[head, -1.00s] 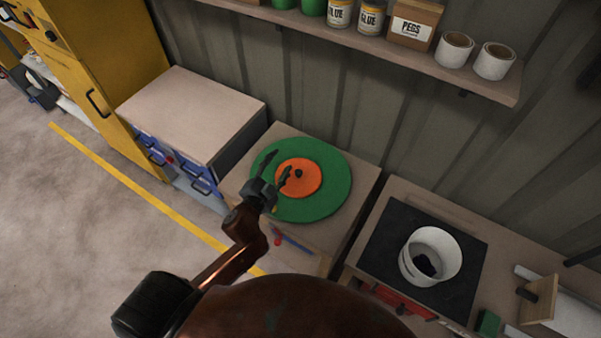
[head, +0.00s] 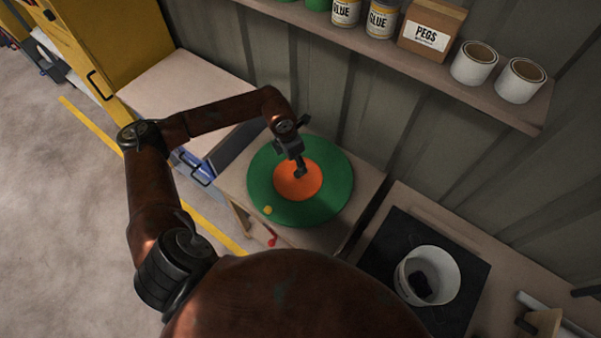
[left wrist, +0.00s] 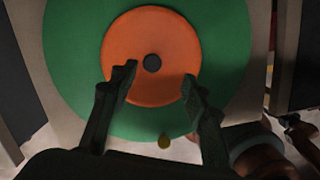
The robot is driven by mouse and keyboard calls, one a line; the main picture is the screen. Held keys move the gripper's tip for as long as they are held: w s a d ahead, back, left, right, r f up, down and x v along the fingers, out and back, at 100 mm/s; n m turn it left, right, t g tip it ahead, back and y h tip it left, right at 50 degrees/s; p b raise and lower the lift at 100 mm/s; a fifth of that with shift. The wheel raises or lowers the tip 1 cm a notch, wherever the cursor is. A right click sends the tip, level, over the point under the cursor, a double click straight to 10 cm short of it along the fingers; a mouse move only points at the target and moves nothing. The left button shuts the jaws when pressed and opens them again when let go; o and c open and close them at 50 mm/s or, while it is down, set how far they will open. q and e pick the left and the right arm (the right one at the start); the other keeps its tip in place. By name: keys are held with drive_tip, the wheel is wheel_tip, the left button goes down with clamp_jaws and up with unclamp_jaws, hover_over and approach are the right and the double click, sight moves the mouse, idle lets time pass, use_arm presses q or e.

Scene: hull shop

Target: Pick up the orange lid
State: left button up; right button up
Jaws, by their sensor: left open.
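The orange lid (head: 297,183) is a flat round disc lying on a larger round green mat (head: 328,204) on a small wooden bench. In the left wrist view the lid (left wrist: 152,82) shows a dark round knob (left wrist: 152,63) at its middle. My left gripper (head: 299,170) is above the lid, pointing down, and hides part of it in the head view. In the left wrist view its fingers (left wrist: 158,83) are spread apart over the lid's near part, with nothing between them. The knob lies beyond the fingertips in that view. My right gripper is in neither view.
A small yellow round thing (head: 267,210) lies on the mat's near edge. A white bucket (head: 440,263) stands on a black mat on the bench to the right. A shelf (head: 480,84) with cans and a box of pegs hangs above. A cabinet (head: 186,80) stands left.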

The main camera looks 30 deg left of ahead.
sight(297, 173)
use_arm(q)
drive_tip(key=shift+w+a+f, duration=0.1)
drive_tip(key=shift+a+f, duration=0.2)
drive_tip(key=shift+f, duration=0.3)
drive_tip(key=shift+w+a+f, duration=0.1)
drive_tip(key=shift+a+f, duration=0.15)
drive_tip(key=shift+f, duration=0.3)
drive_tip(key=shift+w+d+f+b, duration=0.1)
drive_tip(key=shift+d+f+b, duration=0.05)
drive_tip(key=shift+f, duration=1.2)
drive_tip(key=shift+w+d+f+b, duration=0.1)
drive_tip(key=shift+f+b, duration=0.05)
drive_tip(key=shift+f, duration=1.2)
drive_tip(key=shift+c, duration=0.5)
clamp_jaws()
